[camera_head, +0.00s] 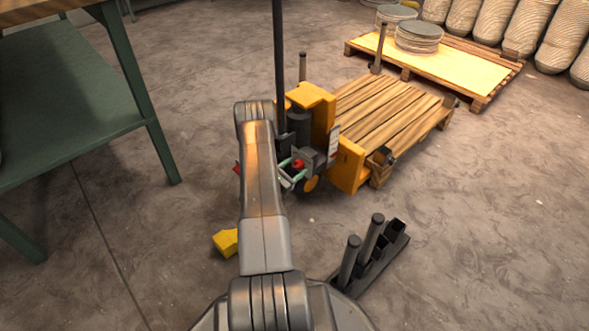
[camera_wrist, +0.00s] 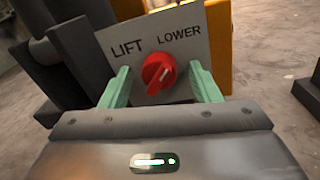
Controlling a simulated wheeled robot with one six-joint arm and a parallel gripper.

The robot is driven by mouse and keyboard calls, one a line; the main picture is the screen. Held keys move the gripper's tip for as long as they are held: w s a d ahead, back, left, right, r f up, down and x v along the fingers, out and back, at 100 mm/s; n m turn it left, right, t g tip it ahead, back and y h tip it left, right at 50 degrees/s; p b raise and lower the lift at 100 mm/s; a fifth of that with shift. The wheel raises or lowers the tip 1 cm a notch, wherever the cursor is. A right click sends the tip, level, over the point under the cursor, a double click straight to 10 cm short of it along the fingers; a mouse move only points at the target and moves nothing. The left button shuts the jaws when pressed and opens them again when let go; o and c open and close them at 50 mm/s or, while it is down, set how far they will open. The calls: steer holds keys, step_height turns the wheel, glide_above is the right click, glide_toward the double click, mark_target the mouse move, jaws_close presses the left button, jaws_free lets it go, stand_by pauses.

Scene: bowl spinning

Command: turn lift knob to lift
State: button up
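The red lift knob (camera_wrist: 158,73) sits on a grey panel (camera_wrist: 190,24) marked LIFT on the left and LOWER on the right. In the head view the red knob (camera_head: 298,163) shows small between the green fingers of my gripper (camera_head: 294,170), low on the yellow lift truck (camera_head: 318,105). My arm hides part of the truck.
A wooden pallet (camera_head: 392,112) lies on the truck's forks to the right. A green table (camera_head: 70,110) stands at the left. A yellow block (camera_head: 226,242) and a dark rack with posts (camera_head: 375,258) are on the floor nearer me. The floor at lower right is clear.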

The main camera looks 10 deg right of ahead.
steer(key=c, duration=0.9)
steer(key=shift+n, duration=0.3)
steer(key=n+g, duration=0.1)
steer(key=n, duration=1.1)
steer(key=shift+a, duration=0.15)
steer(key=shift+n, duration=2.3)
